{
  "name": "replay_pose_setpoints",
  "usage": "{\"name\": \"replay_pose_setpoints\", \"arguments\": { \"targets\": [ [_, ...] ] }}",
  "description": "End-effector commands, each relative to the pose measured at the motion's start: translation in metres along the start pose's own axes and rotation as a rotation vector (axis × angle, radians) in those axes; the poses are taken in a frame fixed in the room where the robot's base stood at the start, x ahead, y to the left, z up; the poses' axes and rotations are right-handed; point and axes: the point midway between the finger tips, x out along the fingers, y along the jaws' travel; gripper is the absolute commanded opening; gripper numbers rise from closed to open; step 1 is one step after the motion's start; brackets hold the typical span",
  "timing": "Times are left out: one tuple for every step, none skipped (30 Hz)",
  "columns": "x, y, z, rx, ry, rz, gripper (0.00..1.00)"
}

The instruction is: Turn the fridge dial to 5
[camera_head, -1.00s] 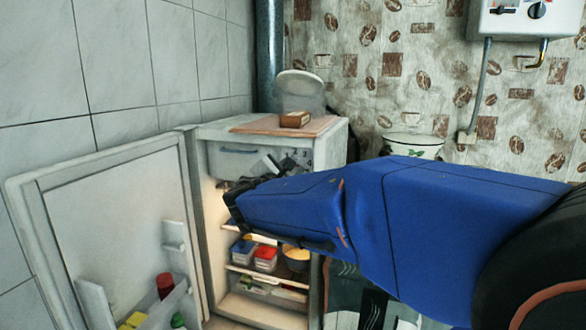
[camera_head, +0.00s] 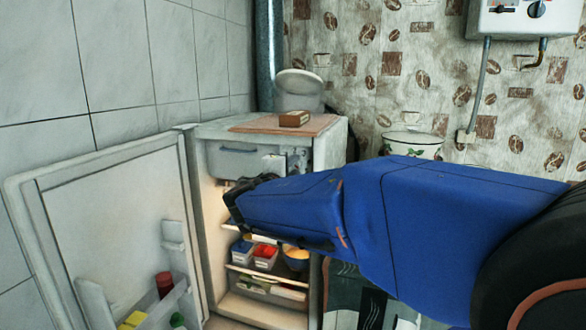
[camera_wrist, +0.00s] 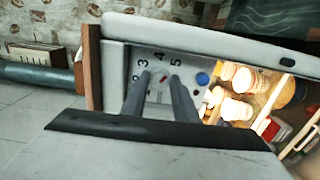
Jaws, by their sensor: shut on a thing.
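The open white fridge (camera_head: 333,148) stands in the left middle of the head view. In the wrist view, the number panel (camera_wrist: 152,66) shows 2, 3, 4 and 5. The dial (camera_wrist: 161,88), with a small red mark, sits between my fingers, partly hidden by them. The red mark lies below the 4; its exact setting is hard to tell. My gripper (camera_wrist: 160,86) is shut on the dial, one finger on each side. In the head view, my gripper (camera_head: 292,161) reaches the fridge's upper right part, and the dial is too small to tell.
The fridge door (camera_head: 110,225) is swung open to the left. Shelves below hold several tubs and a yellow-topped pot (camera_head: 296,256). A brown box (camera_head: 294,118) lies on the fridge top. A blue-grey drawer front (camera_head: 237,160) is left of my gripper.

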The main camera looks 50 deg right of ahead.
Motion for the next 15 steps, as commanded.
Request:
{"name": "replay_pose_setpoints", "arguments": {
  "targets": [
    [-0.0001, -0.0013, 0.0004, 0.01, -0.001, -0.002, 0.04],
    [-0.0001, -0.0014, 0.0004, 0.016, -0.001, -0.002, 0.04],
    [-0.0001, -0.0014, 0.0004, 0.021, -0.001, -0.002, 0.04],
    [-0.0001, -0.0014, 0.0004, 0.024, -0.001, -0.002, 0.04],
    [-0.0001, -0.0014, 0.0005, 0.027, -0.001, -0.002, 0.04],
    [-0.0001, -0.0015, 0.0004, 0.03, -0.001, -0.002, 0.04],
    [-0.0001, -0.0015, 0.0005, 0.031, -0.001, -0.002, 0.04],
    [-0.0001, -0.0015, 0.0005, 0.033, -0.001, -0.002, 0.04],
    [-0.0001, -0.0015, 0.0005, 0.033, -0.001, -0.002, 0.04],
    [-0.0001, -0.0016, 0.0005, 0.034, -0.001, -0.002, 0.04],
    [-0.0001, -0.0016, 0.0005, 0.034, -0.001, -0.002, 0.04],
    [-0.0001, -0.0016, 0.0005, 0.034, -0.001, -0.002, 0.04],
    [-0.0001, -0.0016, 0.0005, 0.033, -0.001, -0.002, 0.04],
    [-0.0001, -0.0016, 0.0005, 0.033, -0.001, -0.002, 0.04],
    [-0.0001, -0.0016, 0.0005, 0.033, -0.001, -0.002, 0.04]
  ]
}}
